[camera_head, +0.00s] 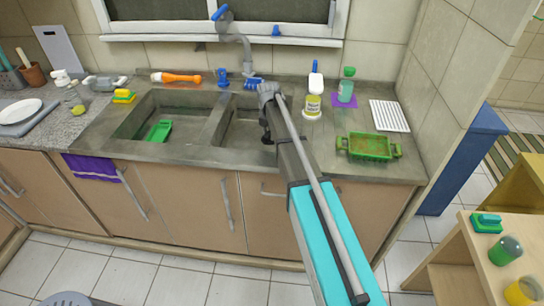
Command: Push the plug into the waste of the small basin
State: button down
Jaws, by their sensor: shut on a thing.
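The small basin (237,124) is the right-hand one of two grey sinks in the worktop. My arm comes in from the lower right, and my gripper (267,136) is at the right side of this basin, pointing down. It is shut on a small dark thing, which I take to be the plug; it is too small and too covered to make out well. My gripper and arm cover the right part of the basin. The waste is not visible, so I cannot tell how the plug sits relative to it.
The tap (243,52) rises behind the basins. A soap bottle (313,103), a green bottle (346,86), a green tray (368,146) and a white rack (389,115) stand right of my arm. The larger basin (175,105) holds a green scoop (159,131).

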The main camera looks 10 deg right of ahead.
notch_tip(320, 180, down, 7)
jog(key=b, duration=0.6)
jog(key=shift+f, duration=0.2)
jog(key=shift+w+f+b, duration=0.15)
jog(key=shift+f+b, duration=2.25)
jog(key=shift+b, duration=0.05)
jog(key=shift+f+b, duration=1)
jog(key=shift+b, duration=0.05)
jog(key=shift+c, duration=2.1)
grip_release()
jog(key=shift+r, duration=0.1)
